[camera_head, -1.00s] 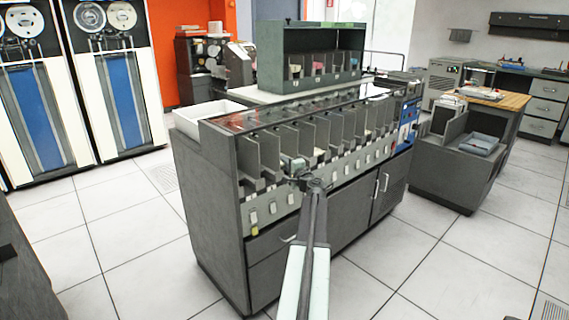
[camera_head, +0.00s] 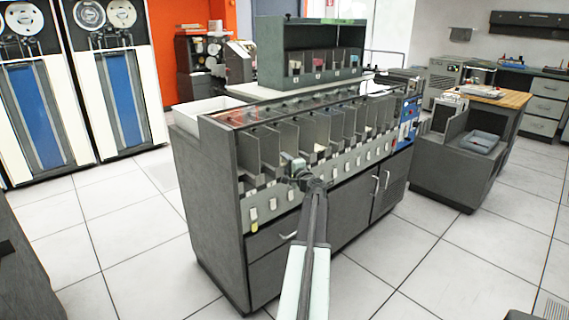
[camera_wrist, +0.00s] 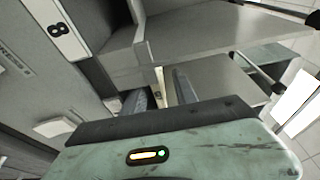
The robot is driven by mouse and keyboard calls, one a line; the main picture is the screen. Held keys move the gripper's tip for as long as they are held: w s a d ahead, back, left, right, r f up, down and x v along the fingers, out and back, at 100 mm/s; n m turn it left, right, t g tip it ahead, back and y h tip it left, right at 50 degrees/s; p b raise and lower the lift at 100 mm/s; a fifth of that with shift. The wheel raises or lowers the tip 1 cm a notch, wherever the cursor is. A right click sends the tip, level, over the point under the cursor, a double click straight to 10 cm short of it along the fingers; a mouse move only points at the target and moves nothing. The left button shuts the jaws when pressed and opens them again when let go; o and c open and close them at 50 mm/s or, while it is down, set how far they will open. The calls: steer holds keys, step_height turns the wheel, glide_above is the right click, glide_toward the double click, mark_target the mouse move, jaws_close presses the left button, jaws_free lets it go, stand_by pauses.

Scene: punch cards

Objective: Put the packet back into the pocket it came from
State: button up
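The grey card sorter (camera_head: 205,200) stands in the middle of the head view, with a row of open pockets along its front. My gripper (camera_head: 293,161) is at the front of this row, left of its middle. The fingers point at a grey pocket plate (camera_wrist: 205,35), next to a white label reading 8 (camera_wrist: 58,28). Pale cards (camera_head: 320,148) show in a pocket beyond my gripper. I cannot tell which thing is the packet.
A dark rack (camera_head: 318,38) with several small compartments stands behind the sorter. A white tray (camera_head: 203,110) sits at the sorter's back left. A grey cabinet (camera_head: 440,175) with a tray on top stands to the right. The tiled floor in front is mostly clear.

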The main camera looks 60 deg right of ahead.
steer(key=v, duration=0.7)
steer(key=shift+s+a, duration=0.25)
